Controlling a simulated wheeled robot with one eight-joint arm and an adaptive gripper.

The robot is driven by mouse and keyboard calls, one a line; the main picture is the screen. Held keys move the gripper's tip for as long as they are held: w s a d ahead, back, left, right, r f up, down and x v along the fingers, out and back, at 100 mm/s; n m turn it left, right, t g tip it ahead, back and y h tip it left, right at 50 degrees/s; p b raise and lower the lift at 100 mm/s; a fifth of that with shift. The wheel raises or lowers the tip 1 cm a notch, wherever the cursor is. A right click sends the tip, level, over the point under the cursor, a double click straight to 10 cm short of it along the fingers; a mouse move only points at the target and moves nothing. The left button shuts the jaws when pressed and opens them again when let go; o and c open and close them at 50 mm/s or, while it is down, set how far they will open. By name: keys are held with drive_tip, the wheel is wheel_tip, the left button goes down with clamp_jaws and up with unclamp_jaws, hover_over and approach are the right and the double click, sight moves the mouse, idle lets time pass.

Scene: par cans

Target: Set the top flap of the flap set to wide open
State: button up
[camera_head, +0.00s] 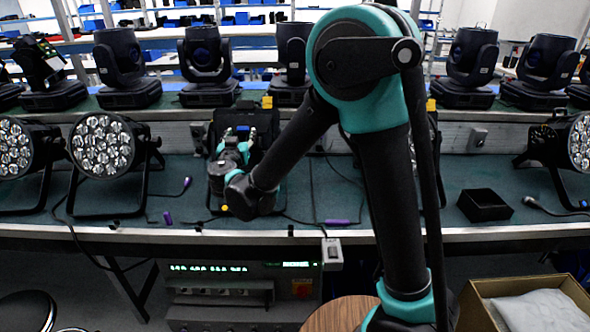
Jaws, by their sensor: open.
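The flap set is on a dark par can on the bench, left of centre, mostly hidden behind my wrist. Its top flap (236,116) looks like a dark, upright panel above my gripper; its exact angle is hard to tell. My gripper (241,135) is in front of the flap set, with its fingers open and pointing away from the camera and up. The fingertips overlap the lower part of the dark panel in the picture. I cannot tell whether they touch it. The lower and side flaps are largely hidden by my wrist.
Two par cans with bare lenses (102,146) stand to the left, another (578,142) at far right. Moving-head lights (121,62) line the shelf behind. A black open box (484,205) sits on the bench (330,190). A cardboard box (480,306) is at lower right. Cables lie across the bench.

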drive_tip(key=s, duration=1.5)
drive_tip(key=w+d+f+g+h, duration=0.2)
drive_tip(key=w+d+f, duration=0.1)
drive_tip(key=d, duration=0.6)
drive_tip(key=w+d+f+g+h, duration=0.2)
drive_tip(key=w+d+f, duration=0.1)
drive_tip(key=d, duration=0.6)
drive_tip(key=shift+w+f+m+g, duration=0.15)
drive_tip(key=shift+f+m+g, duration=0.15)
drive_tip(key=shift+f, duration=0.15)
drive_tip(key=shift+a, duration=0.1)
drive_tip(key=t+y, duration=0.4)
drive_tip(key=t, duration=0.1)
approach(243, 124)
drive_tip(key=w, duration=0.6)
drive_tip(key=shift+w+r, duration=0.1)
drive_tip(key=shift+r, duration=0.15)
